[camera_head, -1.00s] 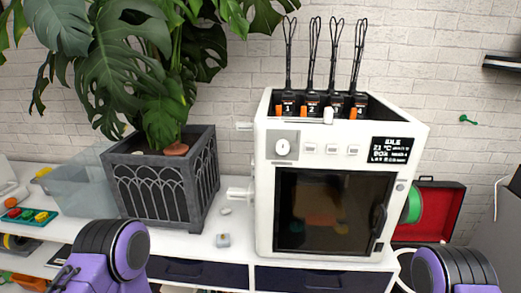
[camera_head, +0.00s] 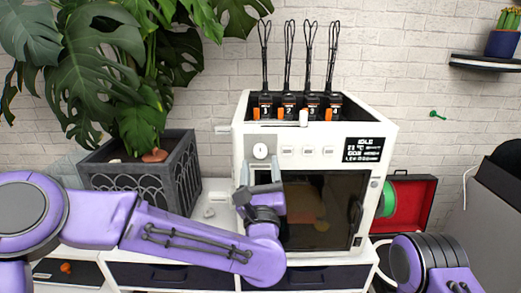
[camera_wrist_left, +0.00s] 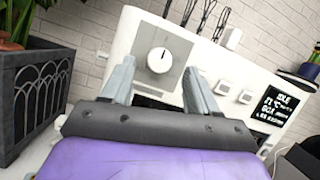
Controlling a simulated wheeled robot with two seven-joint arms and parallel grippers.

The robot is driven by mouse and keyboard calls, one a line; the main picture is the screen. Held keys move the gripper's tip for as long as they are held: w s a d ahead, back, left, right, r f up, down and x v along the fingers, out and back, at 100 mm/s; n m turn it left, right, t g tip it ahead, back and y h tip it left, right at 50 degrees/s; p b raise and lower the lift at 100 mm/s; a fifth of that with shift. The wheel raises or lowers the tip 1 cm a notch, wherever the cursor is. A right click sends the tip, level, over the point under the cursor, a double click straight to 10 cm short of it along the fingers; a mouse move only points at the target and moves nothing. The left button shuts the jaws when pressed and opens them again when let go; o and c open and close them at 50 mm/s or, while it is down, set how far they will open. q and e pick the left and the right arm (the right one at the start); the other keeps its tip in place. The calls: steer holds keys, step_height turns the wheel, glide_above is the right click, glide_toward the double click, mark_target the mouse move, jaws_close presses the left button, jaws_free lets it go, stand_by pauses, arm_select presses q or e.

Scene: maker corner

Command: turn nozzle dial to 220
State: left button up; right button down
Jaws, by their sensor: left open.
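The nozzle dial (camera_head: 261,151) is a round white knob on a grey plate at the upper left of the white 3D printer's front (camera_head: 384,128). In the left wrist view the dial (camera_wrist_left: 160,60) shows between and beyond my fingertips, its pointer mark near the top. My left gripper (camera_head: 261,172) is open, just below the dial in the head view; in its wrist view the gripper (camera_wrist_left: 158,80) is empty and its fingers look apart from the dial. The display (camera_head: 363,149) reads IDLE; its smaller lines are hard to read. My right arm shows at lower right, its gripper out of frame.
Several white buttons (camera_head: 309,151) sit right of the dial. A dark planter (camera_head: 182,172) with a large-leaved plant stands left of the printer. A red open case (camera_head: 411,200) with a green spool lies to the right. Several black-handled tools stand on the printer's top.

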mark_target(260, 151)
arm_select(q)
steer(key=x, duration=0.2)
steer(key=shift+w+r+p, duration=0.2)
steer(key=shift+p, duration=0.2)
steer(key=shift+w, duration=0.25)
steer(key=c, duration=1)
steer(key=shift+c, duration=0.2)
arm_select(e)
steer(key=shift+r, duration=0.75)
arm_select(q)
steer(key=shift+f+m, duration=0.1)
steer(key=shift+m, duration=0.3)
arm_select(e)
steer(key=shift+f, duration=0.15)
